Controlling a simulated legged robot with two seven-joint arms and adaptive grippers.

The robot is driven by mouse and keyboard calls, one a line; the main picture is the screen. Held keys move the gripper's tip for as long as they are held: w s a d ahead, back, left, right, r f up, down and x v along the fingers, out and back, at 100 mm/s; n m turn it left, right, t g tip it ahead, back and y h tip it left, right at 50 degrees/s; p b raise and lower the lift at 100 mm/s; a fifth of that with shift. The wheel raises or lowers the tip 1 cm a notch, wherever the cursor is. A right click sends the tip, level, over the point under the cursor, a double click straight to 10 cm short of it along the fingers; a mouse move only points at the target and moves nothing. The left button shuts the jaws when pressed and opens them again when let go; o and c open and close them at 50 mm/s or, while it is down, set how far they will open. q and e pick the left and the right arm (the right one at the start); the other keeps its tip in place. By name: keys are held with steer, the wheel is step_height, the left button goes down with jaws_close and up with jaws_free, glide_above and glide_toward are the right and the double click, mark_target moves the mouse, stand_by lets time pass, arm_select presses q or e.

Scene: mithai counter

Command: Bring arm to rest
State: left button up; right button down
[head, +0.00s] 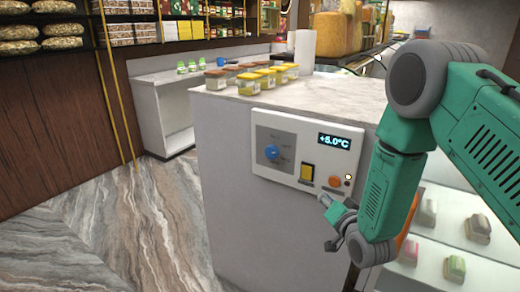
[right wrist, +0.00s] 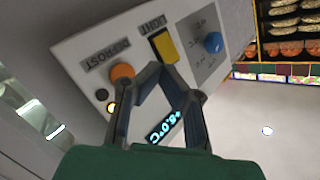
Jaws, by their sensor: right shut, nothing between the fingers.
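My right gripper (head: 325,201) is shut and empty, just in front of the lower right part of the white control panel (head: 300,138). In the right wrist view its fingertips (right wrist: 160,70) meet between the orange button (right wrist: 122,72), labelled DEFROST, and the yellow switch (right wrist: 164,45), labelled LIGHT. I cannot tell whether they touch the panel. The panel also has a blue knob (head: 272,152) and a display (head: 334,142) reading +5.0°C. A small lamp (head: 348,178) beside the orange button (head: 334,181) glows. My left gripper is not in view.
The panel is on the end of a marble-topped counter (head: 330,98). Several yellow-lidded jars (head: 250,85) stand on top, with a paper roll (head: 304,52) behind. Sweets sit on shelves (head: 430,262) at the lower right. The floor (head: 110,230) at left is clear.

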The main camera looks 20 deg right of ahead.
steer(key=s+a+f+n+g+y+b, duration=0.1)
steer(key=s+a+f+n+g, duration=0.2)
steer(key=s+f, duration=0.6)
steer(key=s+a+f+n+g, duration=0.25)
steer(key=s+f+g, duration=0.35)
steer(key=s+f, duration=0.3)
steer(key=s+a+f+n+g, duration=0.1)
steer(key=s+f+g, duration=0.1)
steer(key=s, duration=0.8)
steer(key=s+a+f+n+g+b, duration=0.1)
steer(key=s+g, duration=0.3)
steer(key=s, duration=0.6)
steer(key=shift+f+n+g, duration=0.4)
steer(key=shift+f+n, duration=0.25)
steer(key=shift+f, duration=0.05)
